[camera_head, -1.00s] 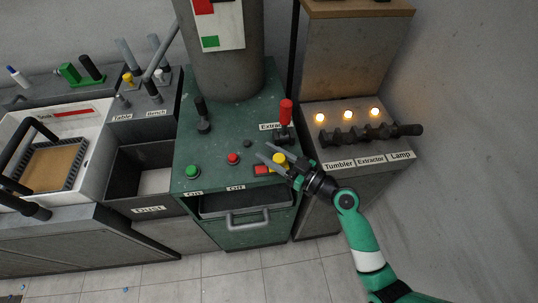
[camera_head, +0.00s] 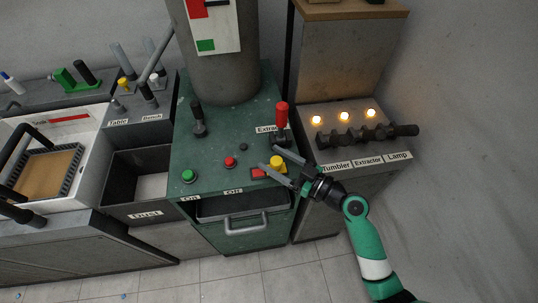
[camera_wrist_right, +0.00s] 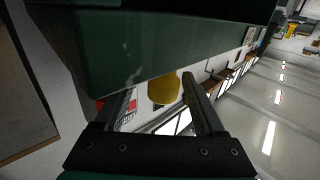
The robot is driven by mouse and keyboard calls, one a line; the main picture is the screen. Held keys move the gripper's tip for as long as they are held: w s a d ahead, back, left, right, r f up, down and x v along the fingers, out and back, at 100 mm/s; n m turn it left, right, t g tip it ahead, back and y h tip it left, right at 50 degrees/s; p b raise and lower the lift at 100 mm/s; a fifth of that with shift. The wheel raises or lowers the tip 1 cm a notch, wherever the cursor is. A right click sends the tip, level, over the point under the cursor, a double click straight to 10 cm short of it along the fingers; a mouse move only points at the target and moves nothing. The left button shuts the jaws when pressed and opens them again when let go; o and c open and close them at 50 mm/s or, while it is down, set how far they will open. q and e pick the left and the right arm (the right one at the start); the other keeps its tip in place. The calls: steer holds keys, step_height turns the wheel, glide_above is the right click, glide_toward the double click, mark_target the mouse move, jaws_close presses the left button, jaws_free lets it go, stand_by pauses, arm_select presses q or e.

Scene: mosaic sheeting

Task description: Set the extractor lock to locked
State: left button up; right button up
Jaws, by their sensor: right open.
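A yellow knob (camera_head: 277,161) stands on the front right of the green cabinet top (camera_head: 215,160), beside a red plate (camera_head: 263,173). A red-handled lever (camera_head: 282,115) stands upright behind it, by a partly covered label starting "Extra" (camera_head: 266,129). I cannot tell for certain which of these is the extractor lock. My right gripper (camera_head: 268,157) is open, with one finger on each side of the yellow knob. In the right wrist view the yellow knob (camera_wrist_right: 164,88) shows between the spread fingers; contact cannot be made out. My left gripper is out of view.
Green (camera_head: 189,176) and red (camera_head: 230,162) buttons and a black lever (camera_head: 198,120) share the cabinet top. A drawer handle (camera_head: 246,225) juts out in front. A switch panel with lit lamps (camera_head: 344,117) stands at right. A grey column (camera_head: 220,70) rises behind.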

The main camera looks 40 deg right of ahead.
mark_target(297, 173)
steer(key=s, duration=0.3)
steer(key=s+d, duration=0.1)
steer(key=s, duration=0.2)
steer(key=shift+s+d, duration=0.2)
steer(key=shift+s, duration=0.1)
steer(key=s+p, duration=0.2)
steer(key=p, duration=0.1)
steer(key=shift+s+d, duration=0.15)
steer(key=shift+s, duration=0.2)
